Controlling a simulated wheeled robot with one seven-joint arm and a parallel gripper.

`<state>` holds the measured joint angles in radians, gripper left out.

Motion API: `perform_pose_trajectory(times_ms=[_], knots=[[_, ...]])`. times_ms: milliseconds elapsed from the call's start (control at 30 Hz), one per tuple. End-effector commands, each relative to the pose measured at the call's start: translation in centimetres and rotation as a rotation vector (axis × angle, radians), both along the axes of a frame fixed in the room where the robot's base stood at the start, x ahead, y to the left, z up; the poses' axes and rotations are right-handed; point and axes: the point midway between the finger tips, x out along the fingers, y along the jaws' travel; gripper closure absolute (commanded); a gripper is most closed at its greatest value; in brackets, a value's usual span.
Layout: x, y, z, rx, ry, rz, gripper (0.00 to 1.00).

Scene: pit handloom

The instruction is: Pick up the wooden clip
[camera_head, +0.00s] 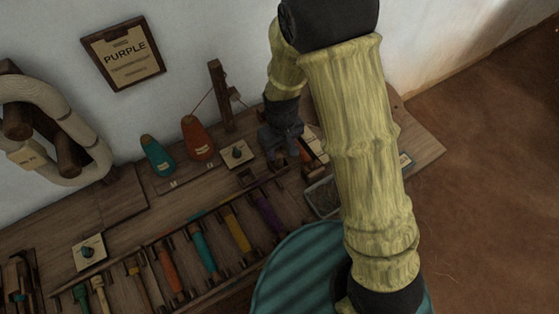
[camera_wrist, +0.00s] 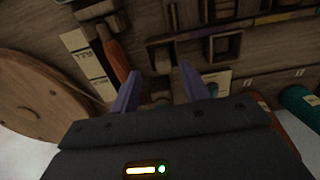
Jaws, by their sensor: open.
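My gripper (camera_head: 290,150) hangs over the bench near its right part, with my arm covering much of that area. In the wrist view my gripper (camera_wrist: 160,86) has its two purple-grey fingers spread apart, with nothing held between them. I cannot pick out the wooden clip with certainty. Small dark wooden pieces lie on the bench beyond the fingertips, too dim to tell apart. An orange-brown long piece (camera_wrist: 116,58) lies just left of the left finger, beside pale labelled cards (camera_wrist: 88,65).
The bench (camera_head: 120,200) runs along the wall. A rack holds several coloured spools, one purple (camera_head: 266,213). Teal (camera_head: 157,157) and orange (camera_head: 198,140) cones and a wooden post (camera_head: 221,95) stand behind. A round wooden disc (camera_wrist: 40,98) lies left in the wrist view.

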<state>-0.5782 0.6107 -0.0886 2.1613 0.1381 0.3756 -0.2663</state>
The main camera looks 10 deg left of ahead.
Motion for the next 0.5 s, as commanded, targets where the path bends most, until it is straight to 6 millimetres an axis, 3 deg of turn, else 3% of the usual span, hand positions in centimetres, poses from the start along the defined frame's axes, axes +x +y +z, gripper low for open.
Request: perform_pose_trajectory(times_ms=[367,500], knots=[[-0.1,0.4,-0.4,0.001,-0.001,0.008,0.55],[0.1,0.3,-1.7,-0.001,0.002,0.004,0.55]])
